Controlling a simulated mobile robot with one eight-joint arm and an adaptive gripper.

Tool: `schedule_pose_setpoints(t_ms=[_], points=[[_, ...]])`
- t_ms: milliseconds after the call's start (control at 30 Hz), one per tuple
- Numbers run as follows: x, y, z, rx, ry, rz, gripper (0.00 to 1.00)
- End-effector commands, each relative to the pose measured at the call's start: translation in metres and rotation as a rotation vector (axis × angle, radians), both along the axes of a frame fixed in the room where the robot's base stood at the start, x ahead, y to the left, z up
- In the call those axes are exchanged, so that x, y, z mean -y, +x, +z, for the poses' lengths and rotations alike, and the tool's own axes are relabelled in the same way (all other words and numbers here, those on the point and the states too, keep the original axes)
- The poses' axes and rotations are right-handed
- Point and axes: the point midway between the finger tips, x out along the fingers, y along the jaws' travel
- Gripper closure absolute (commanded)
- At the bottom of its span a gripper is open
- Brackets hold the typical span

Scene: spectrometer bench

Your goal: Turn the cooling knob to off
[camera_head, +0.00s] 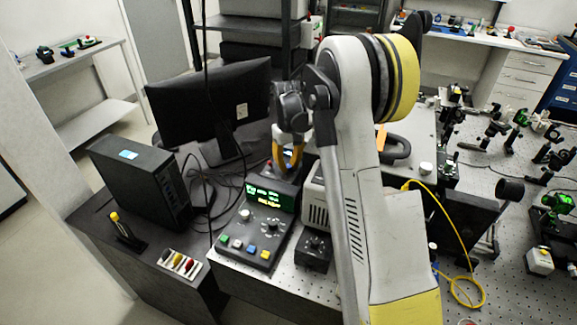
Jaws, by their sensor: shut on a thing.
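My gripper (287,172), with yellow-orange fingers, points down just behind the green-lit display of the control box (252,238). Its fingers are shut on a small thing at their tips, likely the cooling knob. The fingers and the display housing hide that knob, so its setting cannot be read. The control box in front has knobs and several coloured buttons on its sloped face. A small black box with a round knob (315,243) stands to its right, apart from my gripper.
A monitor (205,100) stands behind and left of my gripper, and a black computer case (138,185) at the left. A vented pale box (315,205) is close on the right. Cables lie between them. The perforated optical bench (520,215) with many mounts spreads right.

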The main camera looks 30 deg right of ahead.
Motion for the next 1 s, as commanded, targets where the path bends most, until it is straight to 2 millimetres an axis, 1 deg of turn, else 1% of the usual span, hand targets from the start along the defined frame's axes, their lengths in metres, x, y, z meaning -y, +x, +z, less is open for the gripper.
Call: schedule_pose_setpoints(t_ms=[267,300,367,400,667,767,867,1000], points=[[0.0,0.0,0.0,0.0,0.0,0.0,1.0],[0.0,0.0,0.0,0.0,0.0,0.0,0.82],[0.0,0.0,0.0,0.0,0.0,0.0,0.64],[0.0,0.0,0.0,0.0,0.0,0.0,0.59],[0.0,0.0,0.0,0.0,0.0,0.0,0.59],[0.0,0.0,0.006,0.0,0.0,0.0,0.59],[0.0,0.0,0.02,0.0,0.0,-0.001,0.59],[0.0,0.0,0.051,0.0,0.0,0.0,0.59]])
